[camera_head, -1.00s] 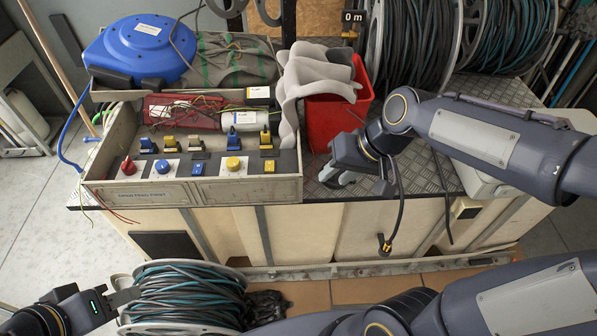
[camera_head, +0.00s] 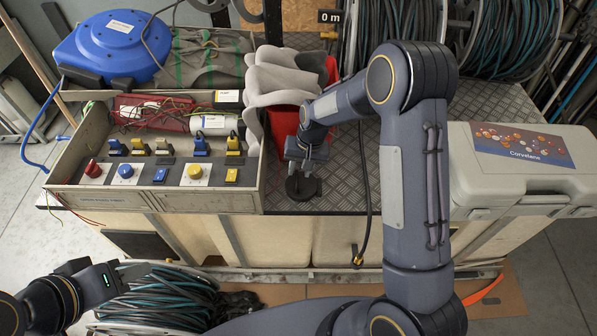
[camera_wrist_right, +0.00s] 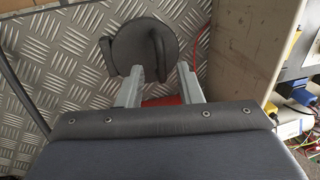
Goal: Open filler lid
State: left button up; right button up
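The filler lid (camera_head: 303,188) is a small dark round cap on the checker-plate deck, right of the control panel. In the right wrist view the lid (camera_wrist_right: 130,47) shows as a dark disc with a raised grip ridge across it and a tab at its left edge. My right gripper (camera_head: 301,164) is just behind and above the lid in the head view. In the wrist view my right gripper (camera_wrist_right: 160,71) has its two grey fingers apart, near the lid's lower edge, with nothing between them. Contact cannot be told. My left gripper (camera_head: 122,274) is by the lower hose reel; its fingers are unclear.
The control panel box (camera_head: 165,199) with switches stands left of the lid. A red bin (camera_head: 283,128) with grey cloth (camera_head: 283,76) is behind it. A black cable (camera_head: 366,190) hangs to the right. A grey case (camera_head: 520,180) sits farther right. A hose reel (camera_head: 165,300) stands in front.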

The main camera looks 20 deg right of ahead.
aim_at(302, 181)
jog(key=shift+a+f, duration=0.25)
jog(key=shift+f, duration=0.9)
grip_shut()
